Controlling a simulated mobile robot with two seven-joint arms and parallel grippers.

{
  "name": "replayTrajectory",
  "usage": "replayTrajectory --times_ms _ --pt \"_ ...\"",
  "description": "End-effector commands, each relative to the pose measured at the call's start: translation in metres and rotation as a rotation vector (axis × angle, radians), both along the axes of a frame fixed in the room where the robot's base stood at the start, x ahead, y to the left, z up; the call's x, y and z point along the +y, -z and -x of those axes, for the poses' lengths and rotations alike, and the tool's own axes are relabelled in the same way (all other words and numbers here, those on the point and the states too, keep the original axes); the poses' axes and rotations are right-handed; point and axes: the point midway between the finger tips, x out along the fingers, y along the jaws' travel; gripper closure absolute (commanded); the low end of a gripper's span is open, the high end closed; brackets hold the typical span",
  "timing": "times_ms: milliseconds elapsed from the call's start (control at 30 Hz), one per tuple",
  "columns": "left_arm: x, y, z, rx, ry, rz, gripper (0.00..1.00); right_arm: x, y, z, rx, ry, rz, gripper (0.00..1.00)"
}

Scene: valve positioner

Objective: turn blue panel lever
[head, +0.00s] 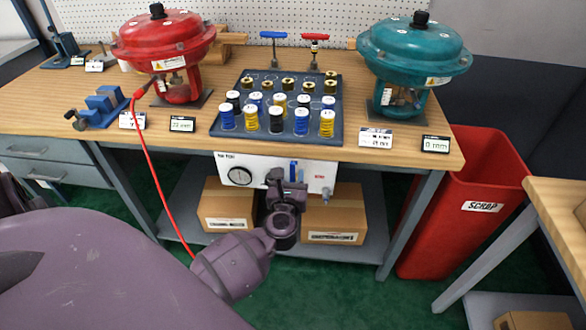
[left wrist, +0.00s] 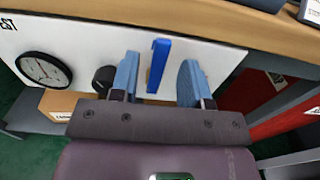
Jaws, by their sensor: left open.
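The blue panel lever (head: 293,169) stands upright on the white panel (head: 222,162) under the bench's front edge. In the left wrist view the blue lever (left wrist: 158,65) appears between the two blue-grey fingers of my left gripper (left wrist: 157,82), with a gap on each side. My left gripper (head: 287,180) is open in front of the panel and partly covers the lever's lower part in the head view. I cannot tell how deep the lever sits between the fingers. My right gripper is in neither view.
A gauge (head: 239,176) is on the panel's left, and a black knob (left wrist: 103,78) sits beside the left finger. Cardboard boxes (head: 227,207) stand on the shelf below. A red hose (head: 153,170) hangs down the front. A red scrap bin (head: 462,200) stands at right.

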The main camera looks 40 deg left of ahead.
Motion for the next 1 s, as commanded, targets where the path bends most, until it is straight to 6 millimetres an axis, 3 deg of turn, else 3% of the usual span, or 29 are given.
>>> replayTrajectory --times_ms 233,633,900,1000 --pt "0.014 0.001 -0.023 0.001 0.000 -0.003 0.57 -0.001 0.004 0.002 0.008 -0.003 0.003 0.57" --pt "0.017 0.000 -0.027 0.001 0.000 -0.001 0.57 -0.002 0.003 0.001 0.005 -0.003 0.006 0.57" --pt "0.017 0.000 -0.027 0.001 0.000 -0.002 0.99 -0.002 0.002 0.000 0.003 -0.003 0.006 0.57" --pt "0.017 0.000 -0.027 0.001 0.000 -0.002 1.00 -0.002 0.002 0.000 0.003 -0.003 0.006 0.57"
